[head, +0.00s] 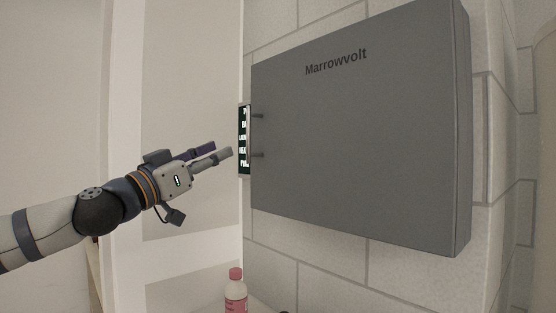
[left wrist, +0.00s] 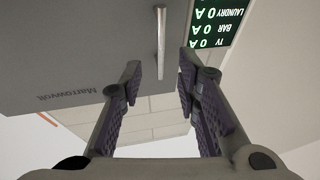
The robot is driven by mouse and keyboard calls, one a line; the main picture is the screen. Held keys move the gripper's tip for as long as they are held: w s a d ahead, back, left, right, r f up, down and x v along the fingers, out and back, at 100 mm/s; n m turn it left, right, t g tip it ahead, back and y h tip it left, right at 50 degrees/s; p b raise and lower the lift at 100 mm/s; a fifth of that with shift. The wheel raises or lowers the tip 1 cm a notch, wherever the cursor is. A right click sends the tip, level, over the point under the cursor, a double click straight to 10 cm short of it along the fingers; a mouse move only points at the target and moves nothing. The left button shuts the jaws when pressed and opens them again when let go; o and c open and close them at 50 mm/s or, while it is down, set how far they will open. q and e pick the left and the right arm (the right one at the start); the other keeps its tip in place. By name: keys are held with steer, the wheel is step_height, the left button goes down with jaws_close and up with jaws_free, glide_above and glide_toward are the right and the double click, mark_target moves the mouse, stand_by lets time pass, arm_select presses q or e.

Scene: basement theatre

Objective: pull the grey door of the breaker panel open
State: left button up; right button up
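The breaker panel's grey door (head: 360,130), marked "Marrowvolt", is on the block wall and looks shut. Its slim bar handle (head: 249,135) stands upright near the door's left edge on two short posts. My left gripper (head: 222,150) is left of the handle, pointing towards it, and appears apart from it. In the left wrist view the door (left wrist: 60,45) appears upside down. There my left gripper (left wrist: 158,70) is open and empty, and the handle (left wrist: 161,45) lies ahead, in line with the gap between the fingers. My right gripper is not in view.
A dark label strip (head: 244,140) with white lettering is just left of the door; it also shows in the left wrist view (left wrist: 217,22). A bottle with a pink cap (head: 236,290) stands below. A pale wall surface (head: 190,80) is behind my left arm.

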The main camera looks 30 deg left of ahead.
mark_target(247, 129)
arm_select(q)
steer(key=b+x, duration=0.3)
steer(key=x, duration=0.2)
steer(key=shift+r, duration=0.15)
steer(key=w+r, duration=0.1)
steer(key=w+r+b, duration=0.1)
steer(key=w, duration=0.1)
steer(key=w+d+r, duration=0.1)
steer(key=w, duration=0.1)
steer(key=shift+r, duration=0.35)
steer(key=shift+w+r, duration=0.15)
steer(key=shift+r, duration=0.1)
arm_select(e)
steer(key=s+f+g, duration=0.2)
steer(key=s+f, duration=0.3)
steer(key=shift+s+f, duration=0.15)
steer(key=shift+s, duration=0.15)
arm_select(q)
jaws_close()
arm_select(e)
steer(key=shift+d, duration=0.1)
